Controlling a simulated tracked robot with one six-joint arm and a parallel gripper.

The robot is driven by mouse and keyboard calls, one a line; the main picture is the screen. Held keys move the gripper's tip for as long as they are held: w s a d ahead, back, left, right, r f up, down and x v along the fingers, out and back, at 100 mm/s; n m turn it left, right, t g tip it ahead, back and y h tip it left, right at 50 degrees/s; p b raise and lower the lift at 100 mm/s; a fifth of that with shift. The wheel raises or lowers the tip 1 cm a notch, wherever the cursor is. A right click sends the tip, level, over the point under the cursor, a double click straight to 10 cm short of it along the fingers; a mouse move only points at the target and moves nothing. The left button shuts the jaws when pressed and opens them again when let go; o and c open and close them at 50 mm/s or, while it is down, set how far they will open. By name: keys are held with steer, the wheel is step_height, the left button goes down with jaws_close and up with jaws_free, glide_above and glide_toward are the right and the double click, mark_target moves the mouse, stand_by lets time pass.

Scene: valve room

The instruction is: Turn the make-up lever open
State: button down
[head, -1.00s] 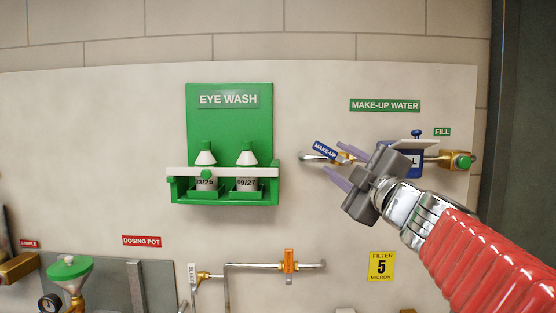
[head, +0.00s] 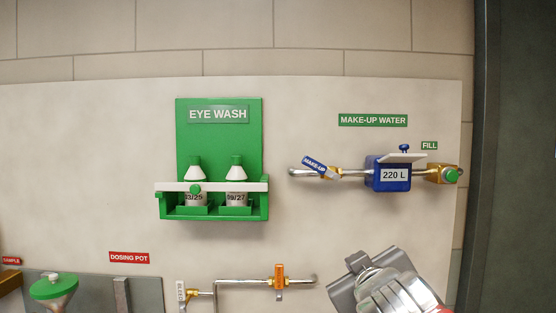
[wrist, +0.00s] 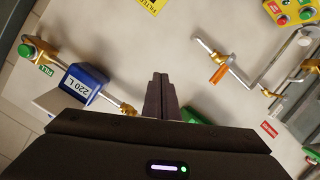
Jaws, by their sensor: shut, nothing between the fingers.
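The make-up lever (head: 314,164), with a blue MAKE-UP tag, sits at a brass valve (head: 331,172) on the make-up water pipe (head: 301,173). It slants a little across the pipe, its upper end to the left. My gripper (head: 375,283) is below and right of the lever in the head view, clear of it; its fingertips are hidden there. In the wrist view my gripper (wrist: 160,78) has its fingers together, with nothing between them. A brass fitting (wrist: 128,108) beside the blue meter shows left of the fingers; I cannot make out the lever there.
The blue 220 L meter (head: 388,175) with a raised white lid and a green-knobbed brass tap (head: 444,174) are right of the lever. The eye wash station (head: 218,135) is on the left. Below is a pipe with an orange lever (head: 279,271). Wall around the lever is clear.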

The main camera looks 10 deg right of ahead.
steer(key=s+a+f+m+g+y, duration=0.1)
steer(key=s+a+f+g, duration=0.3)
steer(key=s+f, duration=0.5)
steer(key=s+a+f+m+g+y, duration=0.2)
steer(key=s+a+f+g, duration=0.3)
steer(key=f, duration=0.9)
steer(key=s+a+y, duration=0.1)
steer(key=s+a, duration=0.1)
steer(key=s, duration=0.2)
steer(key=shift+s+a, duration=0.2)
